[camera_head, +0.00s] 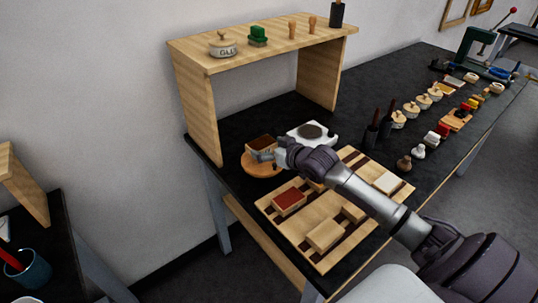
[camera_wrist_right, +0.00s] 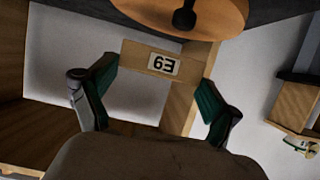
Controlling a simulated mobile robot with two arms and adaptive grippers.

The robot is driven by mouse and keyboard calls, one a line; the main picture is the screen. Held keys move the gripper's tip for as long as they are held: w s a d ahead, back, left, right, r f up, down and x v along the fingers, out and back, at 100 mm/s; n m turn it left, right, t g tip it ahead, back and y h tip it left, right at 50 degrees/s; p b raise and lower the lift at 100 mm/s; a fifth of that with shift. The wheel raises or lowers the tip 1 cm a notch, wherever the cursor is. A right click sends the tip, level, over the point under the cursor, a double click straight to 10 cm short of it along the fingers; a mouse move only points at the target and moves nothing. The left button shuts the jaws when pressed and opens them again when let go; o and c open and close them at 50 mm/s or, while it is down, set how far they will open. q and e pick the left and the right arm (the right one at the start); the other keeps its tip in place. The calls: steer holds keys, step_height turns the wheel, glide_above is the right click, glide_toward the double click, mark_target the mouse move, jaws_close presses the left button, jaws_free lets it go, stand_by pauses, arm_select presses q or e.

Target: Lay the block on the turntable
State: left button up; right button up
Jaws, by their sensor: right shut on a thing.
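The block (camera_head: 262,143), brown on top with pale wooden sides, is at my right gripper (camera_head: 277,156) in the head view. In the right wrist view the block (camera_wrist_right: 137,56) shows a white label with dark characters, between the green pads of my right gripper (camera_wrist_right: 160,82), which is shut on it. The turntable (camera_head: 252,170) is a round wooden disc on the bench; the block appears over it. In the right wrist view the turntable (camera_wrist_right: 215,14) shows beyond the block. I cannot tell whether they touch. My left gripper is not in view.
A slatted wooden tray (camera_head: 345,243) with several blocks, one red-topped (camera_head: 289,201), lies beside the turntable. A white device (camera_head: 322,135) with a dark disc stands behind right. Dark bottles (camera_head: 371,132) stand farther right. A wooden shelf (camera_head: 285,45) rises behind.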

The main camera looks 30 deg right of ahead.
mark_target(269, 164)
step_height(269, 164, down, 3)
steer(key=shift+r, duration=0.15)
steer(key=shift+f, duration=0.45)
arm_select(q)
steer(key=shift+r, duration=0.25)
arm_select(e)
steer(key=o, duration=0.9)
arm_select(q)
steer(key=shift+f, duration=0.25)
arm_select(e)
steer(key=v, duration=1.2)
steer(key=shift+r, duration=0.1)
